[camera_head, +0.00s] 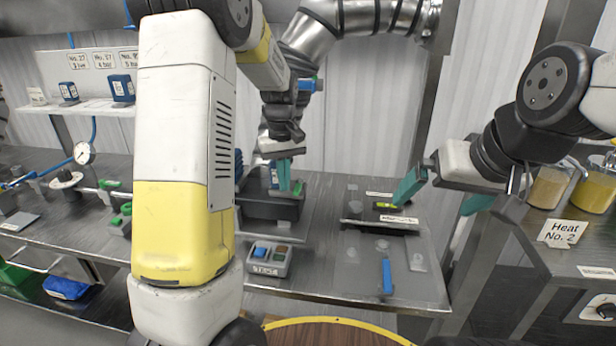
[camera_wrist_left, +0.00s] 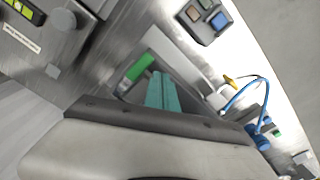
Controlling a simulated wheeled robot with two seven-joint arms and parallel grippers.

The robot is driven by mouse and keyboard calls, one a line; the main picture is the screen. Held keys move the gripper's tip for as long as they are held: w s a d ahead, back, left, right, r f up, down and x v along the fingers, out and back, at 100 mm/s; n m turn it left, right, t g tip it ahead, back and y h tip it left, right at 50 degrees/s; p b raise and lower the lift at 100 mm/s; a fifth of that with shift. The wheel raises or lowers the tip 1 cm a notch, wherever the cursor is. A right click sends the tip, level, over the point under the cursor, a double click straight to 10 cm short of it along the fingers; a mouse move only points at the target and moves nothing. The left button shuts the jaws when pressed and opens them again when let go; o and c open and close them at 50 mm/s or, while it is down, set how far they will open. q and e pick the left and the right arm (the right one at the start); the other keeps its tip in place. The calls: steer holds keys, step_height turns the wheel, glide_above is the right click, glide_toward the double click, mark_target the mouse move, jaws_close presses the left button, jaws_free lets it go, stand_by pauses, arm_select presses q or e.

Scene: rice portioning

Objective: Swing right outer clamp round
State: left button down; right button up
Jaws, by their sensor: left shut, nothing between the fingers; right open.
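A clamp with a green handle (camera_head: 297,188) sits at the right end of a dark grey box-shaped fixture (camera_head: 272,208) on the steel bench. The handle also shows in the left wrist view (camera_wrist_left: 139,66), lying beside my fingers. My left gripper (camera_head: 284,177) has its teal fingers shut together and empty, down at the handle. I cannot tell whether they touch it. The fingers also show in the left wrist view (camera_wrist_left: 160,90). My left arm hides the fixture's left side. My right gripper (camera_head: 440,195) is open and empty, above the bench's right side.
A control box (camera_head: 270,259) with blue and reddish buttons stands in front of the fixture. Other green-handled clamps (camera_head: 110,184) are at left. A "Heat No. 2" sign (camera_head: 562,233) stands at right.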

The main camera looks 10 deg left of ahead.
arm_select(q)
steer(key=shift+d, duration=0.1)
stand_by(0.3)
steer(key=shift+d, duration=1)
steer(key=shift+d, duration=1.15)
steer(key=shift+w+d, duration=0.2)
steer(key=shift+d, duration=0.3)
steer(key=shift+w+d, duration=0.2)
steer(key=shift+d, duration=0.3)
